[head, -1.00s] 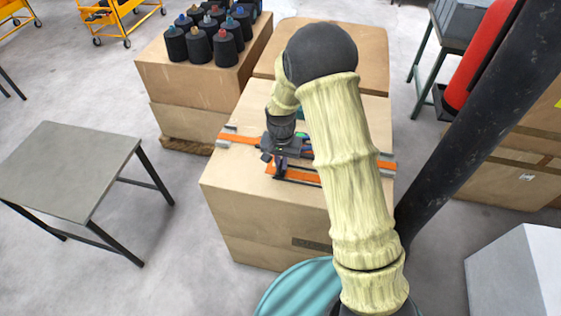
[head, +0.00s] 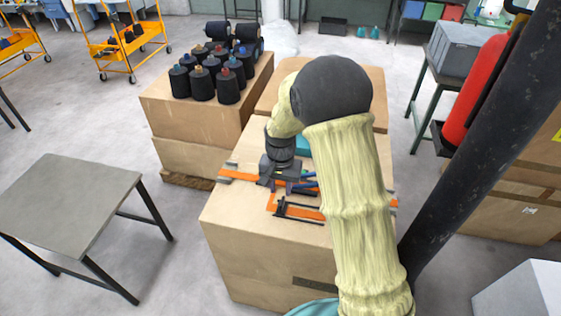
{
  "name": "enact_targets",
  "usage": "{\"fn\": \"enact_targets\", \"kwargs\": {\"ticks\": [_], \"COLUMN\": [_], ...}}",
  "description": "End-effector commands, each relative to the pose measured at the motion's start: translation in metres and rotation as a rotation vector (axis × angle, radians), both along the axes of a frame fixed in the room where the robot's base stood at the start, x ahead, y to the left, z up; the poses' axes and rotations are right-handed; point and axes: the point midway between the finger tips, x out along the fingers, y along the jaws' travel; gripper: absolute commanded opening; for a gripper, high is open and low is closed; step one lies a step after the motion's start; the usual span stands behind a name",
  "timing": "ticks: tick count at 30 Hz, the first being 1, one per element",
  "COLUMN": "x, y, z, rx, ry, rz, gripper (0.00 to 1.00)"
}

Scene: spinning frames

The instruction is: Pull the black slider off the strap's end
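An orange strap (head: 239,175) lies across the top of a cardboard box (head: 222,212). Its left end shows near the box's left edge, with a small grey piece beside it. My gripper (head: 288,187) is low over the strap, left of the box top's middle. Thin black bars (head: 297,215) lie at the strap's front side; I cannot tell whether they are the slider. My arm hides much of the strap's right part. The fingers are too small and dark to tell whether they hold anything.
A box stack with several black cones (head: 202,84) stands at the back left. A grey table (head: 72,198) is on the left. A red cylinder (head: 478,85) and dark post (head: 480,150) are on the right. Bare floor lies between table and boxes.

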Motion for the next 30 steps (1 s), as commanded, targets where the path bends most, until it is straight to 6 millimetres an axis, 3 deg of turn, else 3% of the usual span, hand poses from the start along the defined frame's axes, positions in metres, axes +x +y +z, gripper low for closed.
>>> {"fn": "enact_targets", "kwargs": {"ticks": [15, 21, 30], "x": [0.0, 0.0, 0.0], "y": [0.0, 0.0, 0.0], "z": [0.101, 0.115, 0.115], "rx": [0.002, 0.001, 0.001], "ry": [-0.001, 0.003, 0.003], "rz": [0.0, 0.0, 0.0], "gripper": [0.31, 0.31, 0.31]}}
